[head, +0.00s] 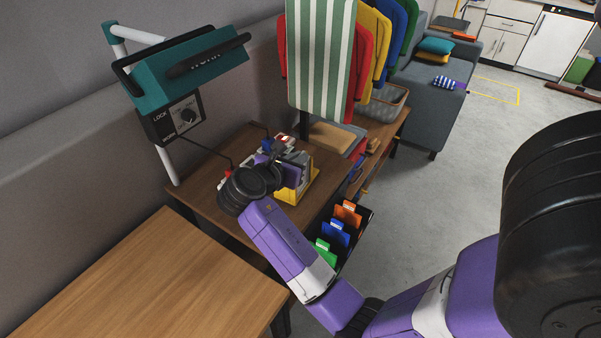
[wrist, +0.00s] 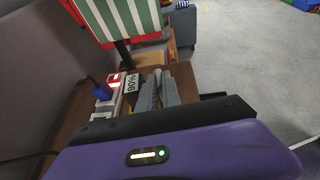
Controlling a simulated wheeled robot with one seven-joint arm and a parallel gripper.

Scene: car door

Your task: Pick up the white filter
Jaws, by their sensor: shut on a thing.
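My gripper (wrist: 160,90) reaches over the wooden bench by the yellow holder (head: 299,190). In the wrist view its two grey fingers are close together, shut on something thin. That thing is nearly all hidden between them; it is probably the white filter, but its outline is not clear. In the head view my dark wrist and purple arm cover much of the gripper, and the fingertips are hard to make out. Whether the held thing still touches the holder cannot be told.
A white power strip (wrist: 115,81) with a blue plug and a "90%" sign (wrist: 131,83) are left of the fingers. A black rack (head: 359,229) holds orange, blue and green pieces at the bench front. A teal machine (head: 190,65) stands left. A grey bin (head: 381,104) sits behind.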

